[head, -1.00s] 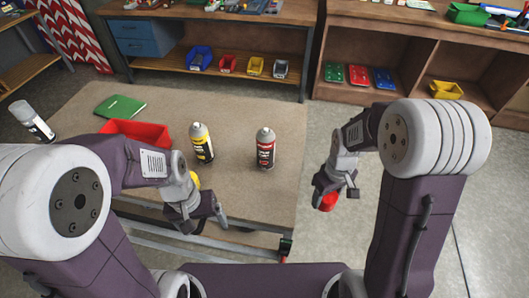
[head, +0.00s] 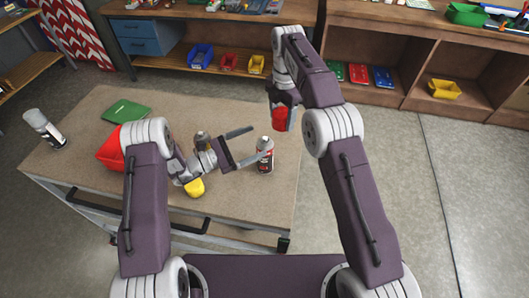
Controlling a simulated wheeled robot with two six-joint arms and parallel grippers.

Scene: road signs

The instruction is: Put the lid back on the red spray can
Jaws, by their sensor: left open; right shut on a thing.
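The red spray can (head: 265,166) stands upright and uncapped on the table. My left gripper (head: 259,142) is open beside it, pointing right. Its nearer finger overlaps the can in the picture and its farther finger lies up and left of the can; I cannot tell whether either touches. My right gripper (head: 281,103) is shut on the red lid (head: 279,120) and holds it above and slightly right of the can, apart from it. The can's top shows below the lid.
The yellow spray can (head: 202,137) is mostly hidden behind my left gripper. A yellow lid (head: 194,187) lies in front of it.

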